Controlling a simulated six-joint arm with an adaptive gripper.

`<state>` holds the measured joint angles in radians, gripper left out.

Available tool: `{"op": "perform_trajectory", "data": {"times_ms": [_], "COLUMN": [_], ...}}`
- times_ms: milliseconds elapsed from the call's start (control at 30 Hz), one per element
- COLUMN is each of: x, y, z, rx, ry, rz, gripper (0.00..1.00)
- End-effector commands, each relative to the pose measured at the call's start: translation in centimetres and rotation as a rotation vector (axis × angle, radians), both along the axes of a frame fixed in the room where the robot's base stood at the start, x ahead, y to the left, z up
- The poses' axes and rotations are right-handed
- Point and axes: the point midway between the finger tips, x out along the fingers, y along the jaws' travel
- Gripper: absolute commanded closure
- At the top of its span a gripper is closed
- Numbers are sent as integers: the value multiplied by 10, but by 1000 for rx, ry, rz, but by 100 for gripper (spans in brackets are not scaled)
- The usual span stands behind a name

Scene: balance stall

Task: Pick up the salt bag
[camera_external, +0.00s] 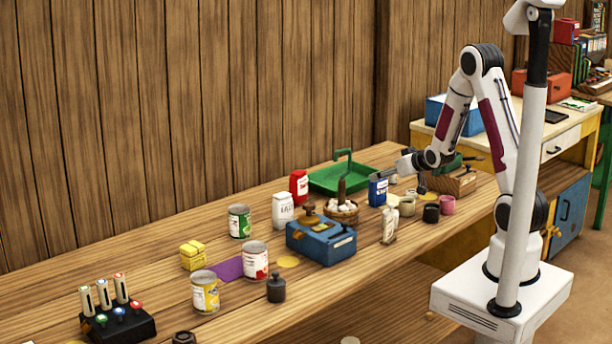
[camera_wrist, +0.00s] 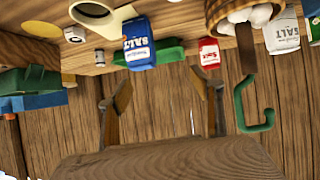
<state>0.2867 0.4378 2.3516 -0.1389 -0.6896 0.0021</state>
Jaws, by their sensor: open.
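A white bag (camera_external: 283,209) stands upright on the wooden table, left of the egg basket. A blue pack (camera_external: 378,191) stands nearer to my gripper. My gripper (camera_external: 394,171) is above the table at the back, close to the blue pack and well to the right of the white bag. In the wrist view my gripper (camera_wrist: 160,84) has its fingers spread with nothing between them.
An egg basket (camera_external: 342,211) with a dark upright handle and a blue box (camera_external: 321,239) stand beside the white bag. A red pack (camera_external: 298,186) and a green tray (camera_external: 338,178) are behind. Cups (camera_external: 447,204) crowd the right.

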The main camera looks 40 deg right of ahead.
Motion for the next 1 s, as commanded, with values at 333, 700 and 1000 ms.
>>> {"op": "perform_trajectory", "data": {"times_ms": [333, 700, 1000], "x": [13, 14, 13], "y": [-22, -37, -40], "z": [-49, -86, -91], "rx": [5, 13, 13], "ry": [-87, -171, -188], "rz": [-15, -32, -34], "gripper": [35, 35, 35]}}
